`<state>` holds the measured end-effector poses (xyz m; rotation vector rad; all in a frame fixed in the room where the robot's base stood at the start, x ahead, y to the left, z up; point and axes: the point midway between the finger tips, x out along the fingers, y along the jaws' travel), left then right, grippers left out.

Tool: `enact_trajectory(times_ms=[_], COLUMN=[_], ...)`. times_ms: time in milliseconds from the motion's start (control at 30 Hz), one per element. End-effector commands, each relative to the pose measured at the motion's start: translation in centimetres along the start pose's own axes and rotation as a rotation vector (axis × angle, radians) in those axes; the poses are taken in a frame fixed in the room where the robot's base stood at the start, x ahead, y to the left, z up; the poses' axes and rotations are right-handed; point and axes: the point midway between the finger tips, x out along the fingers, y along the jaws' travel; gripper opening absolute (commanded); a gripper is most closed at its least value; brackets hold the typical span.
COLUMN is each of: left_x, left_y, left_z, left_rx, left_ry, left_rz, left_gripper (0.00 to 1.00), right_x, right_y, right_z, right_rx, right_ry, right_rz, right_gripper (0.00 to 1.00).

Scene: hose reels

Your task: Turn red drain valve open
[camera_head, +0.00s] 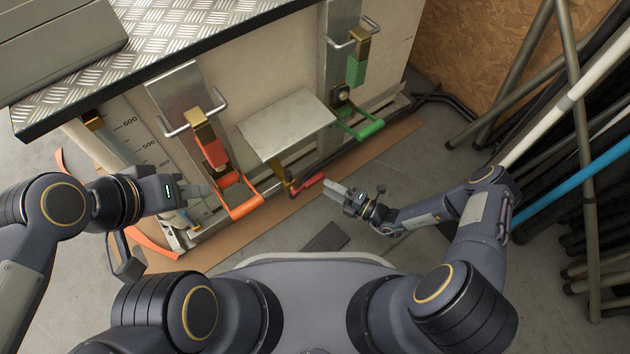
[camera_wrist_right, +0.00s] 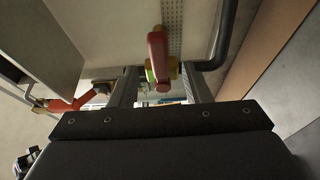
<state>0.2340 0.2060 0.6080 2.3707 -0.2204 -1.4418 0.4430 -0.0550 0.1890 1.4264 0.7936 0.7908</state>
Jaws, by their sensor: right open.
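The red drain valve handle (camera_head: 309,183) sits on a brass valve body (camera_head: 291,188) low on the front of the cabinet, below a metal plate. My right gripper (camera_head: 331,187) is open just right of the handle, pointing at it. In the right wrist view the red handle (camera_wrist_right: 158,52) points toward the camera and lies between the two spread fingers, with no clear contact. The brass fitting shows behind it. My left gripper (camera_head: 203,190) is by the orange strap buckle (camera_head: 236,192); its finger gap is unclear.
A metal plate (camera_head: 286,124) juts out above the valve. A green buckle (camera_head: 362,124) hangs to the right. Poles and hoses (camera_head: 592,150) stand at the far right. A dark flat piece (camera_head: 327,237) lies on the floor. A dark pipe (camera_wrist_right: 223,40) runs beside the valve.

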Motion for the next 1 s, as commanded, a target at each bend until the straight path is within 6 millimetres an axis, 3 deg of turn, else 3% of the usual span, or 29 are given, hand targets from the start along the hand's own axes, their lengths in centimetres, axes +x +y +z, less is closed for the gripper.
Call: enact_trajectory(times_ms=[333, 733, 1000], left_x=[1.3, 1.4, 1.4], left_y=[-0.6, -0.7, -0.7], left_z=[0.7, 0.7, 0.7], left_rx=[0.0, 0.0, 0.0], left_ry=[0.0, 0.0, 0.0], left_rz=[0.0, 0.0, 0.0], left_gripper=[0.36, 0.36, 0.36], right_x=[5.4, 6.5, 6.5], right_y=[-0.1, 0.1, 0.1], right_z=[-0.2, -0.1, -0.1], right_rx=[-0.004, -0.004, -0.005], right_ry=[0.006, 0.005, 0.005], right_rz=[0.001, -0.001, -0.001], right_gripper=[0.44, 0.44, 0.11])
